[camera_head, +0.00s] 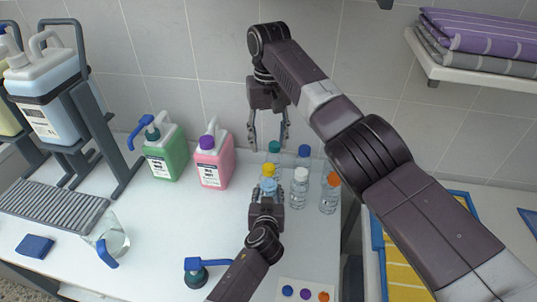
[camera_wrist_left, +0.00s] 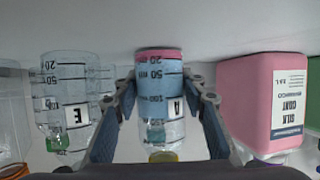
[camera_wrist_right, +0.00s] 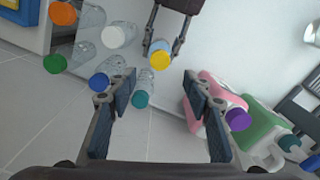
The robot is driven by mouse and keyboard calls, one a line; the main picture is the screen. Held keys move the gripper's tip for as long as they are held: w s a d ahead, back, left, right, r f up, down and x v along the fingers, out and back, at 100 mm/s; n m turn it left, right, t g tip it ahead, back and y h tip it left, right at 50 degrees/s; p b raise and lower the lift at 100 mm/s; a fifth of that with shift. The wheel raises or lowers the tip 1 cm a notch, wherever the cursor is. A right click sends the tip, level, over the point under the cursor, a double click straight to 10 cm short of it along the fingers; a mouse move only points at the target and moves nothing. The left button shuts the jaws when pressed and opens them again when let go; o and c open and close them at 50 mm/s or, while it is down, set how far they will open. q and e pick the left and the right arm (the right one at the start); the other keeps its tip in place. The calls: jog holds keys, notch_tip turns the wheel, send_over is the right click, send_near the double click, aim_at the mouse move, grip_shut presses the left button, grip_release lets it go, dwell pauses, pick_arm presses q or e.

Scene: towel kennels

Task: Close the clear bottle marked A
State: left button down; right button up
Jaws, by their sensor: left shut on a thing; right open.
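The clear bottle marked A (camera_wrist_left: 160,95) stands between my left gripper's fingers, with blue and pink showing in or through it. It also shows in the head view (camera_head: 268,186). A yellow cap (camera_head: 268,170) is at its mouth; I cannot tell whether it is screwed tight. The cap also shows in the right wrist view (camera_wrist_right: 160,60). My left gripper (camera_head: 267,198) is shut on the bottle's body. My right gripper (camera_head: 268,146) is open and empty, behind and above the bottle, with its fingers pointing down near a teal-capped bottle (camera_wrist_right: 140,98).
Bottles with white (camera_head: 300,174), orange (camera_head: 329,180) and blue (camera_head: 304,150) caps stand close on the right. A bottle marked E (camera_wrist_left: 70,90) stands beside A. Pink (camera_head: 214,170) and green (camera_head: 167,160) jugs stand left. A glass jug (camera_head: 115,243) stands front left.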

jog(key=shift+r, duration=1.55)
pick_arm(q)
jog(key=c, duration=1.1)
grip_release()
jog(key=shift+c, duration=0.2)
jog(key=shift+s, duration=0.1)
jog(key=v, duration=1.1)
jog(key=shift+s+r, duration=0.15)
jog(key=shift+s, duration=0.25)
jog(key=shift+s, duration=0.1)
pick_arm(e)
jog(key=shift+s+f, duration=0.1)
